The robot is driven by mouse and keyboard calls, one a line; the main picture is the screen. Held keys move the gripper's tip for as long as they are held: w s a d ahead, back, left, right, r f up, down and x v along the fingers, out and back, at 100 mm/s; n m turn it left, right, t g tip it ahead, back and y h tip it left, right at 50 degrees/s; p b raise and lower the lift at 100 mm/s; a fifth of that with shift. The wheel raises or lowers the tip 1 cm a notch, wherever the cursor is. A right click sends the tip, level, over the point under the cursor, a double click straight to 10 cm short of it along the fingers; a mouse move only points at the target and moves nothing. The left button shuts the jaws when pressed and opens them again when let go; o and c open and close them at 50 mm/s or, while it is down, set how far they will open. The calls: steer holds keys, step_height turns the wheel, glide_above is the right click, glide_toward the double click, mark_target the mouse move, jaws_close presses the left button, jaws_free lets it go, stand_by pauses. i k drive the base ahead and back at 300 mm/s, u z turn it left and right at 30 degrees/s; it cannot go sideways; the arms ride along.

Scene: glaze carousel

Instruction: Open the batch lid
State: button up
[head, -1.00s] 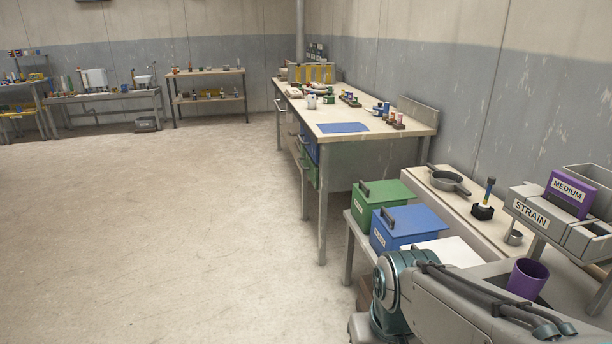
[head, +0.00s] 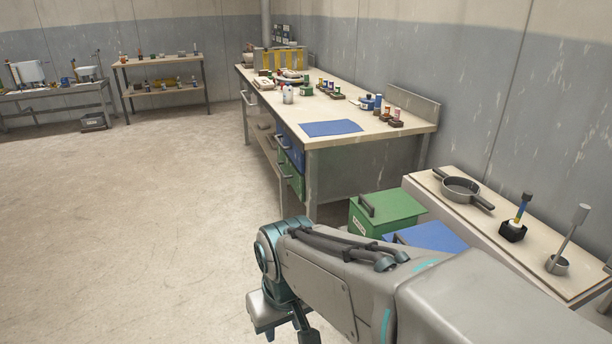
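I cannot tell from the labels which one is the batch box. My arm crosses the lower middle of the view, in front of the boxes.
A workbench (head: 370,150) with a blue mat (head: 332,128) and several small pots stands behind the boxes. The floor at left is clear.

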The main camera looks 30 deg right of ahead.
mark_target(389, 205)
steer(key=z, duration=0.8)
steer(key=i, duration=1)
steer(key=z, duration=0.95)
